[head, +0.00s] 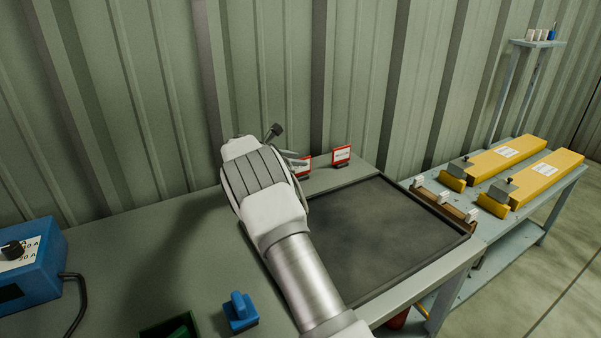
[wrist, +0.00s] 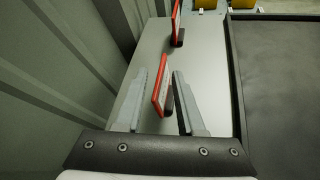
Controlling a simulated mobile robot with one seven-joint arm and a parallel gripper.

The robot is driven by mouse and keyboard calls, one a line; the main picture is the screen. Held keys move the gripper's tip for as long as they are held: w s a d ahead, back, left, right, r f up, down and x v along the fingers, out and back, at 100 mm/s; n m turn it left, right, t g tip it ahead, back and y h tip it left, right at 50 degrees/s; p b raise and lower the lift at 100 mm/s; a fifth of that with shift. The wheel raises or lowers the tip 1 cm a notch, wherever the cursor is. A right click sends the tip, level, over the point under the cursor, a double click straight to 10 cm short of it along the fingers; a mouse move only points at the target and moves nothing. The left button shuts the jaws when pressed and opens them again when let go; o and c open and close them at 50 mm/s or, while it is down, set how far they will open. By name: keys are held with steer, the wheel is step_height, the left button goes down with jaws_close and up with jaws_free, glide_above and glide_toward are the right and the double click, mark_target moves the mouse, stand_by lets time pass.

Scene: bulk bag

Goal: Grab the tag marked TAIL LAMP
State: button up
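Two red-edged tags with white faces stand on the bench by the wall. The nearer tag (head: 305,166) is partly hidden by my gripper (head: 297,159) in the head view. In the wrist view this tag (wrist: 161,92) stands between the two grey fingers of my gripper (wrist: 169,66), which are apart with a gap on each side of it. The farther tag (head: 342,155) stands to the right, and also shows beyond the fingertips in the wrist view (wrist: 176,24). The lettering on both is too small to read, so I cannot tell which says TAIL LAMP.
A dark mat with a raised rim (head: 378,287) lies right of the tags. The ribbed wall (head: 290,70) is close behind them. A blue box with a knob (head: 32,262) and a small blue object (head: 240,311) are at left. Yellow bars (head: 507,160) lie on a bench at right.

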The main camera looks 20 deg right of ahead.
jaws_close()
steer(key=shift+a+f, duration=0.1)
stand_by(1.1)
